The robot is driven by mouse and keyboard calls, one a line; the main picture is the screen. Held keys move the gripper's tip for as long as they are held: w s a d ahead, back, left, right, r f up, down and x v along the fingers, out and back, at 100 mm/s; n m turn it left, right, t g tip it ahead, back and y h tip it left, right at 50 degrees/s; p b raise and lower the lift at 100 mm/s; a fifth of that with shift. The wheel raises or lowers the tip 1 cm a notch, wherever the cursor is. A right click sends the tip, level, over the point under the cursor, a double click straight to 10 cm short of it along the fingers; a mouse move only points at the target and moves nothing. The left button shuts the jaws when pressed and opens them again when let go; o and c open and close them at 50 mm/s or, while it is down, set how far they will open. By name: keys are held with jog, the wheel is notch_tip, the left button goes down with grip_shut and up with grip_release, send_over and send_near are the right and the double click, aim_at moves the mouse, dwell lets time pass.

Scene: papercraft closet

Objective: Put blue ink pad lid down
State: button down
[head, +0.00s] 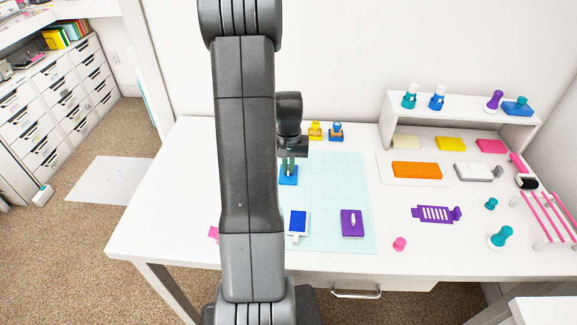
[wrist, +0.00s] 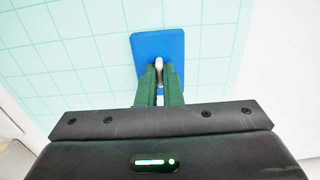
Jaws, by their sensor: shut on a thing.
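The blue ink pad lid (head: 288,179) is at the far part of the pale teal cutting mat (head: 340,185). In the wrist view the blue lid (wrist: 160,48) is a flat rounded rectangle with a pale knob between my green fingers. My gripper (head: 289,168) is shut on that knob, and it also shows in the wrist view (wrist: 159,72). I cannot tell whether the lid touches the mat. The open blue ink pad (head: 298,222) lies nearer on the mat, partly beside my arm.
A purple lidded pad (head: 352,223) sits right of the blue pad. A white shelf (head: 460,115) stands at the back right. The mat's right middle is clear.

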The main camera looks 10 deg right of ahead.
jog(key=shift+f, duration=0.25)
jog(key=c, duration=1.6)
grip_release()
jog(key=shift+r, duration=0.1)
notch_tip(320, 180, up, 12)
jog(key=shift+r+p, duration=0.15)
jog(key=shift+p, duration=0.15)
